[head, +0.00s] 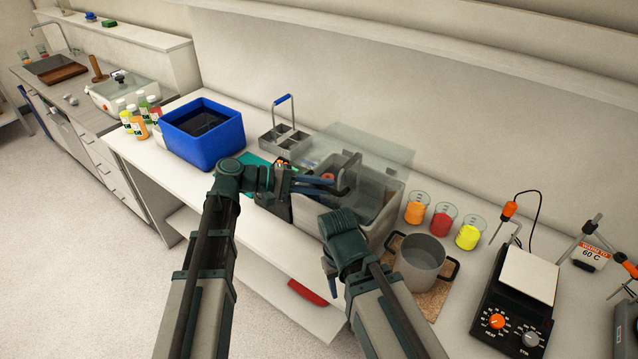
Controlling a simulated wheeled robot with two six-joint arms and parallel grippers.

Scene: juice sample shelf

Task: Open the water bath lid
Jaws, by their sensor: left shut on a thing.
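The water bath (378,240) is a grey box on the bench, right of centre in the head view. Its clear lid (375,146) is see-through and appears tilted up at the back, above the bath's opening. A dark handle (349,172) shows at the lid. My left gripper (335,184) reaches across the bath from the left and is shut on the handle. My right gripper (331,284) hangs low in front of the bath, apart from the lid. Its fingers are mostly hidden by its wrist.
A blue bin (222,150) and a grey caddy with a blue handle (284,98) stand left of the bath. Beakers of orange (414,213), red (439,224) and yellow (467,237) liquid, a pot (419,262) and a hot plate (516,300) stand to the right.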

